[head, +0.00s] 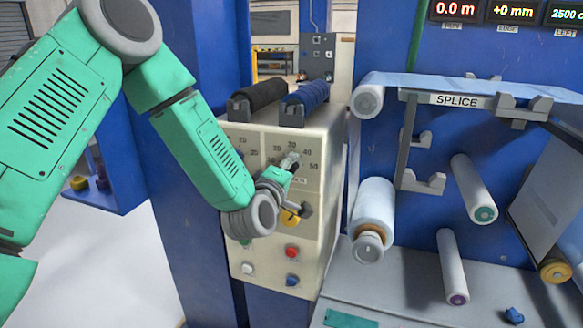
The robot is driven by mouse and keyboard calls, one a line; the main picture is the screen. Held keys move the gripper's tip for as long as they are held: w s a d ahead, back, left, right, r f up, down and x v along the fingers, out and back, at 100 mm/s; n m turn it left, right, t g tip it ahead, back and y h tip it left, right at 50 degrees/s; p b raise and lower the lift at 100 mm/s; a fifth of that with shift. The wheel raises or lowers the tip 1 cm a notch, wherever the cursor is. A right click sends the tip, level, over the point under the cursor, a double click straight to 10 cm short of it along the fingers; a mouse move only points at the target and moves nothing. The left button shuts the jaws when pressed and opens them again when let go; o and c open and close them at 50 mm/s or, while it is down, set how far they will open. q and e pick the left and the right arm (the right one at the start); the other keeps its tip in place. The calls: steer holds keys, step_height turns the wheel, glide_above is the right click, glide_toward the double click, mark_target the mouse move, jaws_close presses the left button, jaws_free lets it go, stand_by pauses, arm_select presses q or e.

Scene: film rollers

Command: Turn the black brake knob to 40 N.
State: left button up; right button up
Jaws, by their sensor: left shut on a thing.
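The brake dial (306,150), with numbers including 30, 40 and 50, is on the front of the cream control box (315,225). My left gripper (289,166) reaches it from the lower left and is shut on the black brake knob at the dial's middle. The fingers cover most of the knob, so I cannot read its pointer setting. My right gripper is out of view.
Black and blue rollers (306,94) lie on top of the box. A white film roll (373,210) stands to the right.

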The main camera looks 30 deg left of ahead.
arm_select(q)
steer(key=m, duration=0.4)
steer(key=shift+s+a+f+m, duration=0.1)
steer(key=shift+f+m, duration=0.15)
steer(key=shift+m, duration=0.15)
steer(key=m+p, duration=0.1)
steer(key=m, duration=0.2)
steer(key=shift+m, duration=0.3)
steer(key=m, duration=0.4)
steer(key=shift+r, duration=0.1)
steer(key=shift+m, duration=1.8)
steer(key=o, duration=1.1)
steer(key=shift+o, duration=0.2)
